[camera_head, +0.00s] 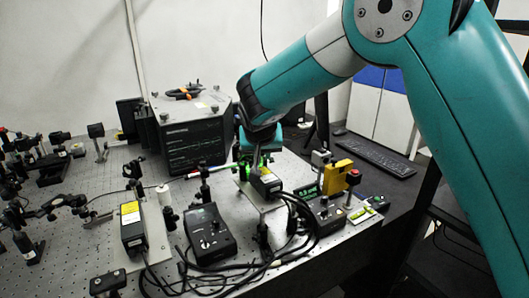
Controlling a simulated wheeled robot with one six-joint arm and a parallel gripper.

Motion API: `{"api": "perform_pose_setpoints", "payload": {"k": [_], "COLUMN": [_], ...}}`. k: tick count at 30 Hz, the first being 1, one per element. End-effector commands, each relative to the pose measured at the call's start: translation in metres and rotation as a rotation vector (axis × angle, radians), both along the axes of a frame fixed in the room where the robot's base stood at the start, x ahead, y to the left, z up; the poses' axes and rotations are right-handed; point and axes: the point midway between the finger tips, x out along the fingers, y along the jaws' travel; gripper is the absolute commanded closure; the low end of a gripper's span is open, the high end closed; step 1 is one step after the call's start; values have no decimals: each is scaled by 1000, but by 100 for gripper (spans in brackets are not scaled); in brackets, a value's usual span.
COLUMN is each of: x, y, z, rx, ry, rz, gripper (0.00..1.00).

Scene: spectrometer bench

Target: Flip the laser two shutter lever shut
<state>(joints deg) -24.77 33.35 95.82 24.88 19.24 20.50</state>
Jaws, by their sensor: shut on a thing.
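My arm reaches down from the upper right to the middle of the bench. My gripper (256,152) is low behind a black laser box with a yellow label (266,183), at a spot with a green glow. The gripper is shut on a small part there, at the place of the shutter lever. The lever itself is hidden by the fingers and too small to make out, so its angle cannot be told. A second black laser box with a yellow label (131,226) stands on a plate at left, apart from the gripper.
A large dark instrument box (190,140) stands just left of my gripper. Black control boxes (209,236) and cables (300,215) crowd the front. A yellow block (337,177) stands at right, and optic mounts fill the left of the perforated bench (95,225).

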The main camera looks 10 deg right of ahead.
Motion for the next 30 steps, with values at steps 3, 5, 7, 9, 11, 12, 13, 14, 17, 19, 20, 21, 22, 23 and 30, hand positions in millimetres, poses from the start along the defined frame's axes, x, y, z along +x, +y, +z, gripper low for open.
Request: {"api": "perform_pose_setpoints", "payload": {"k": [3,5,7,9,11,12,13,14,17,19,20,21,22,23,30], "x": [0,0,0,0,0,0,0,0,0,0,0,0,0,0,-2], "y": [1,1,1,2,2,2,2,2,2,2,2,2,2,2,2], "z": [0,0,0,0,0,0,0,0,0,0,0,0,0,0,3], "rx": [-18,-24,-27,-27,-27,-27,-27,-27,-26,-26,-26,-26,-27,-26,-25], "ry": [-6,-7,-8,-9,-8,-8,-8,-8,-8,-8,-8,-8,-8,-8,-9], "rz": [-1,-1,0,0,0,0,0,0,0,0,0,0,0,0,0], "gripper": [100,100,100,100,100,100,100,100,81,65,58,58,58,58,58]}}
